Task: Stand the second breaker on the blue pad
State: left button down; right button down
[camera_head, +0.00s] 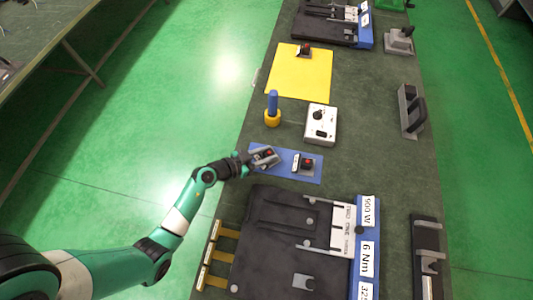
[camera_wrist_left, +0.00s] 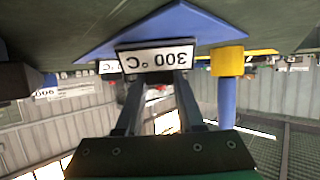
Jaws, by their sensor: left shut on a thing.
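The blue pad (camera_head: 280,171) lies on the table in the middle of the head view. One breaker (camera_head: 307,164) with a red part and a white label stands on its right half. My left gripper (camera_head: 258,158) is at the pad's left end, shut on a second breaker (camera_head: 266,156) with a red part. In the left wrist view, which is upside down, the held breaker's white label (camera_wrist_left: 157,58) reads 300 °C between the fingertips, against the blue pad (camera_wrist_left: 190,27). I cannot tell whether the held breaker touches the pad. My right gripper is not in view.
A blue-handled tool in a yellow holder (camera_head: 272,118) and a white box with a black knob (camera_head: 320,124) stand behind the pad. A yellow pad (camera_head: 300,80) with a small part lies farther back. A large black fixture (camera_head: 290,235) fills the front of the table.

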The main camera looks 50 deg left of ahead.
pick_arm(q)
jog(key=c, duration=0.5)
grip_release()
jog(key=shift+s+r, duration=0.1)
jog(key=p+v, duration=0.4)
jog(key=v, duration=0.7)
jog(key=shift+s+a+p, duration=0.1)
jog(key=shift+s+p, duration=0.05)
jog(key=shift+p, duration=0.25)
jog(key=shift+s+r, duration=0.1)
jog(key=shift+s, duration=0.2)
